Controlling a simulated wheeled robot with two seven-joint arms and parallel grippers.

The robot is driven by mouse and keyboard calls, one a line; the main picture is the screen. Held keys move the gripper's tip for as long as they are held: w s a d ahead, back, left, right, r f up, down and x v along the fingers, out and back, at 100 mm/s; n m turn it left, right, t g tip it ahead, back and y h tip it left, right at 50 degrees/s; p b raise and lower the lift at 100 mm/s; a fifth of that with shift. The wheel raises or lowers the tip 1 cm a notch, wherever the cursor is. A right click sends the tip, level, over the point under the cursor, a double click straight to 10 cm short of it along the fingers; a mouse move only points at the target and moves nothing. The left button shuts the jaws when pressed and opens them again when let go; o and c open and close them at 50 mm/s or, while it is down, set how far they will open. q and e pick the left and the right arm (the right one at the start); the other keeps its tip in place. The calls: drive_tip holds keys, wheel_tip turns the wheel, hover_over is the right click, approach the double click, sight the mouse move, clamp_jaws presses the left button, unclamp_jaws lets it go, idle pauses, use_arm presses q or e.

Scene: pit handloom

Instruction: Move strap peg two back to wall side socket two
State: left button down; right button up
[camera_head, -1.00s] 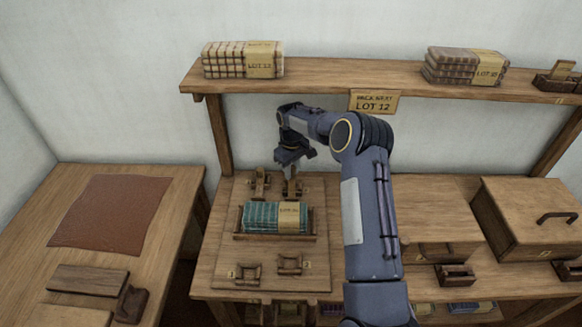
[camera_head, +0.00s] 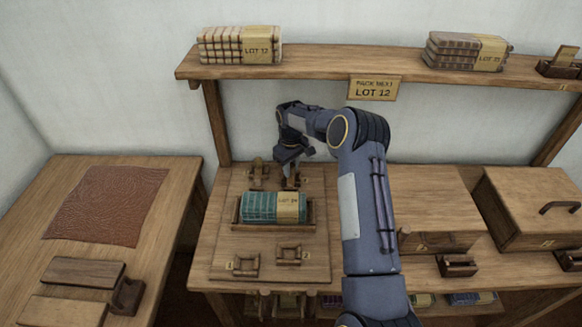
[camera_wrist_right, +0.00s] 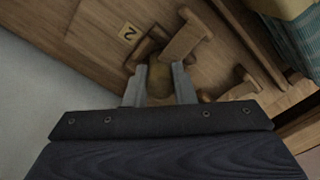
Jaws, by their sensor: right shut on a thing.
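My right gripper (camera_head: 291,182) is over the wall-side socket two at the back of the wooden board (camera_head: 222,240). In the right wrist view, its two grey fingers (camera_wrist_right: 159,88) are shut on strap peg two (camera_wrist_right: 158,76), a dull brown piece. A tag marked 2 (camera_wrist_right: 129,33) lies beside it. Wooden socket pieces (camera_wrist_right: 187,40) are close to the fingers. How deep the peg sits is hidden. Another wooden fitting (camera_head: 258,172) stands left of the gripper. Front sockets one (camera_head: 245,265) and two (camera_head: 289,254) look empty. My left gripper is out of view.
A teal cloth bundle (camera_head: 262,207) tagged LOT 24 lies in a wooden cradle (camera_head: 274,229) mid-board, close in front of the gripper. A shelf (camera_head: 330,64) with bundles runs above. Boxes (camera_head: 433,205) stand to the right. A side table (camera_head: 176,190) is at left.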

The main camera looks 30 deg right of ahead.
drive_tip(key=o, duration=1)
drive_tip(key=shift+o, duration=0.2)
wheel_tip(320, 180, up, 8)
drive_tip(key=shift+f+b, duration=0.1)
drive_tip(key=shift+b, duration=0.35)
